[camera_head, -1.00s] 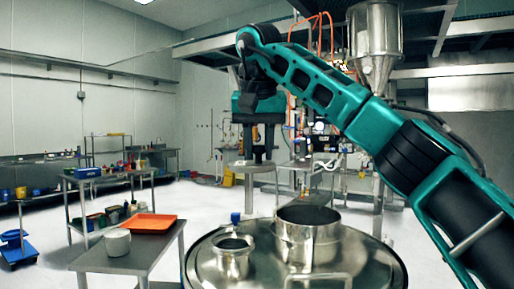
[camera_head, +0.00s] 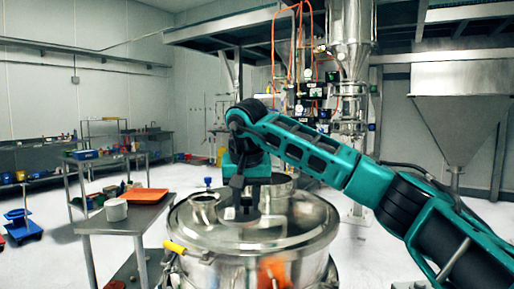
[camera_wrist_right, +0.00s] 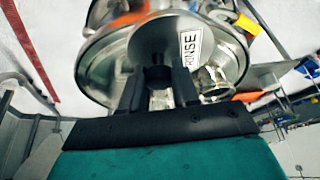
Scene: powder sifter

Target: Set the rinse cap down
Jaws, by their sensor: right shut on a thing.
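The rinse cap (camera_wrist_right: 150,38) is a round grey metal disc with a white label reading RINSE, seen in the right wrist view. My right gripper (camera_wrist_right: 158,80) is shut on it; the gripper also shows in the head view (camera_head: 240,200). There it points down over the round steel lid (camera_head: 185,232) of a large vessel, in front of a wide open collar and beside a smaller steel port (camera_head: 204,208). The cap is mostly lost against the lid in the head view, so I cannot tell whether it touches the lid. My left gripper is not in view.
A yellow handle (camera_head: 175,247) and a blurred orange part (camera_head: 273,272) stick out at the vessel's front. A blue knob stands behind the small port.

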